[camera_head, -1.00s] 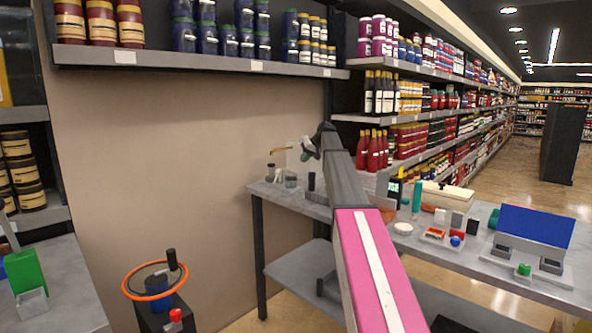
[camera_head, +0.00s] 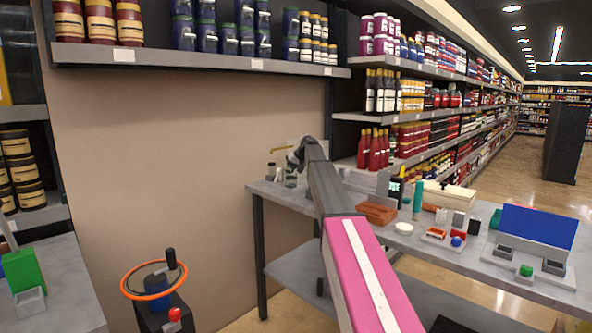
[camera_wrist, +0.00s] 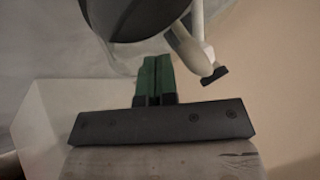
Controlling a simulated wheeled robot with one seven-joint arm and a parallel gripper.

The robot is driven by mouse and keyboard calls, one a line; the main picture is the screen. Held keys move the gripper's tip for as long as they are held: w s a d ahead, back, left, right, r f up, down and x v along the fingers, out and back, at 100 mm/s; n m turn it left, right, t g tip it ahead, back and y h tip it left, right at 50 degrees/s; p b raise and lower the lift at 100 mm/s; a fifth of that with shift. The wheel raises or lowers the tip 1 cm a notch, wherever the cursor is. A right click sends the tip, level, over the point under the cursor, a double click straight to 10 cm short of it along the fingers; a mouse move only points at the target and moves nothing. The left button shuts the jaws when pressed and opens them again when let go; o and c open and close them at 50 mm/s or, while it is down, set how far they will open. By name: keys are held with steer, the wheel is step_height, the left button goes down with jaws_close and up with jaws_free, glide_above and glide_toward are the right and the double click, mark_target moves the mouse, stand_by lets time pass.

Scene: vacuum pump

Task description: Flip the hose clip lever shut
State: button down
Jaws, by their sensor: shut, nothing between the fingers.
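My gripper (camera_wrist: 157,62) shows green fingers pressed together in the wrist view, with nothing between them. In the head view, my gripper (camera_head: 291,178) points down at the back left corner of the grey table, among small glass items. Just beyond the fingertips in the wrist view is a dark rounded body (camera_wrist: 135,18) over a clear glass-like shape. To the right of the fingertips, a pale curved piece with a small dark tip (camera_wrist: 213,76) hangs down; it may be the hose clip lever, but I cannot tell for certain. A gap shows between it and the fingers.
A brass-coloured pipe (camera_head: 281,149) and a small dark-capped bottle (camera_head: 270,172) stand near the gripper. A brown block (camera_head: 376,213), a green cylinder (camera_head: 418,198) and a blue panel (camera_head: 537,224) are farther right on the table (camera_head: 470,262). A wall is behind.

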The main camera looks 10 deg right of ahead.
mark_target(281, 170)
steer(key=shift+a+r, duration=0.1)
steer(key=shift+a, duration=0.45)
steer(key=shift+s, duration=0.1)
steer(key=shift+s+a+r+h, duration=0.1)
steer(key=shift+a+r+h, duration=0.1)
steer(key=shift+h, duration=0.1)
steer(key=shift+s+a+r+t, duration=0.1)
steer(key=shift+r+t, duration=0.05)
steer(key=shift+t, duration=0.15)
steer(key=shift+s+a+r+n+t+h, duration=0.35)
steer(key=shift+s+a+h, duration=0.1)
steer(key=shift+h, duration=0.15)
steer(key=shift+s+a+r+n+t+h, duration=0.2)
steer(key=shift+s+a+n+t+h, duration=0.2)
steer(key=shift+h, duration=0.2)
steer(key=a+t+h, duration=0.1)
steer(key=s+a+n+t+h, duration=0.1)
steer(key=shift+s+a+r+h, duration=0.2)
steer(key=shift+a+r+h, duration=0.1)
steer(key=shift+r, duration=0.1)
steer(key=shift+s+a+f, duration=0.1)
steer(key=shift+s+a, duration=0.3)
steer(key=shift+a, duration=0.2)
steer(key=shift+s+a+f, duration=0.1)
steer(key=shift+s+a, duration=0.3)
steer(key=shift+a, duration=0.15)
steer(key=shift+s+a, duration=0.1)
